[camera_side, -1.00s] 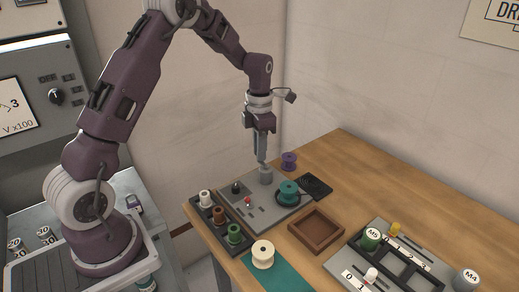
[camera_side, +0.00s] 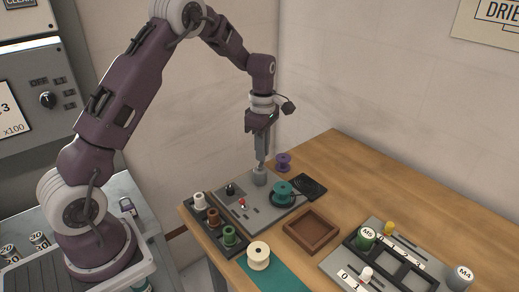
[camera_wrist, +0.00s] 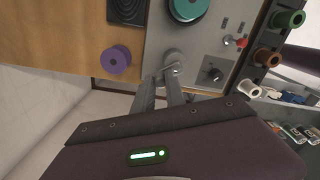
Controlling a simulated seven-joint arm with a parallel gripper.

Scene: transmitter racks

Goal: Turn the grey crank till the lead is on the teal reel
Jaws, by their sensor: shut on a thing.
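The grey crank (camera_side: 260,177) stands at the back of a grey panel (camera_side: 263,214); it also shows in the wrist view (camera_wrist: 173,57). My gripper (camera_side: 261,160) points down and is shut on the crank's handle; its fingers (camera_wrist: 171,78) partly hide the handle in the wrist view. The teal reel (camera_side: 283,188) sits on the same panel, just right of the crank, with a dark ring or loop around its lower part. It shows at the top edge of the wrist view (camera_wrist: 188,6). How much lead is on the reel is too small to tell.
A purple reel (camera_side: 283,161) stands behind the panel, close to my gripper. A black pad (camera_side: 310,186) lies right of the teal reel. A dark rack (camera_side: 216,228) holds several spools at left. A red-tipped switch (camera_side: 242,203) and black knob (camera_side: 230,188) rise from the panel. A brown tray (camera_side: 311,232) stands in front.

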